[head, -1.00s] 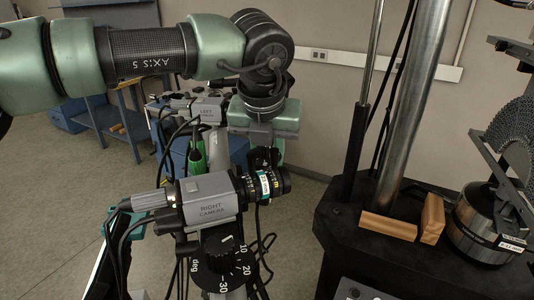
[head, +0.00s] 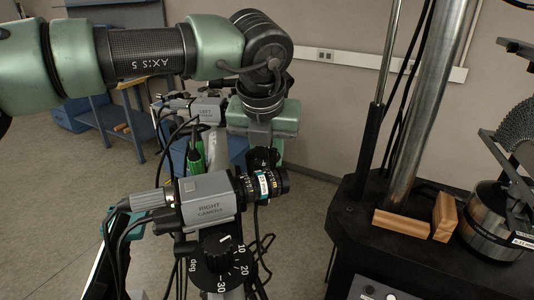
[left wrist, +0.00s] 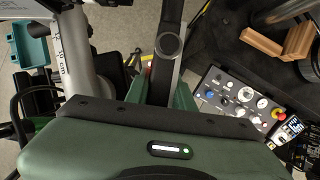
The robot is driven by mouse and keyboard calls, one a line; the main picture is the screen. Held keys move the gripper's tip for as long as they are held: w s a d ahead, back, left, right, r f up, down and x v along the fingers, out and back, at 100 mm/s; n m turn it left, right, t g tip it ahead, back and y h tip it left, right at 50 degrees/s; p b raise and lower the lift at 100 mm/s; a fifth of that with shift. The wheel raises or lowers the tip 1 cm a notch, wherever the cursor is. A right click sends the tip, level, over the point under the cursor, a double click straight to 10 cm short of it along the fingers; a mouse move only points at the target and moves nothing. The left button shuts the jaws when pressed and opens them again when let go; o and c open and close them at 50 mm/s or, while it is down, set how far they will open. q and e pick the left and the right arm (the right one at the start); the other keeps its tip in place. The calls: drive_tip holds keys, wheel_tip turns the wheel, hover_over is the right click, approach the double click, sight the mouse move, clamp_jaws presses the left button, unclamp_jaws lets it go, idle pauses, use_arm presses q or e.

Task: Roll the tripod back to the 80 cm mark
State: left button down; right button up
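The tripod's camera rig stands in front of me in the head view. It carries a grey box marked RIGHT CAMERA (head: 208,198) with a black lens, a degree dial (head: 222,262) below it, and a second camera marked LEFT (head: 195,108) behind. My left gripper (head: 262,158) hangs down just behind the right camera's lens; its fingertips are mostly hidden there. In the left wrist view, a pale column with a centimetre scale (left wrist: 82,62) stands left of a dark bar. I cannot see whether the fingers are closed on anything. My right gripper is not in view.
A black machine base (head: 360,215) with a steel column (head: 432,90) and wooden blocks (head: 402,223) stands close on the right. Its control panel (left wrist: 238,100) shows in the left wrist view. Loose cables hang around the tripod. A blue bench (head: 105,120) stands behind; floor at left is clear.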

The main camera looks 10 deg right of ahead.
use_arm(q)
drive_tip(key=c, duration=1.3)
unclamp_jaws()
drive_tip(key=shift+d, duration=0.35)
drive_tip(key=shift+o, duration=0.9)
drive_tip(key=shift+d, duration=0.3)
drive_tip(key=shift+a+r, duration=0.15)
drive_tip(key=shift+a, duration=0.05)
drive_tip(key=shift+s+r+b, duration=0.15)
drive_tip(key=shift+r+b, duration=0.2)
drive_tip(key=shift+r, duration=0.05)
drive_tip(key=b+v, duration=0.2)
drive_tip(key=v, duration=0.4)
drive_tip(key=shift+s, duration=0.15)
drive_tip(key=shift+r, duration=0.25)
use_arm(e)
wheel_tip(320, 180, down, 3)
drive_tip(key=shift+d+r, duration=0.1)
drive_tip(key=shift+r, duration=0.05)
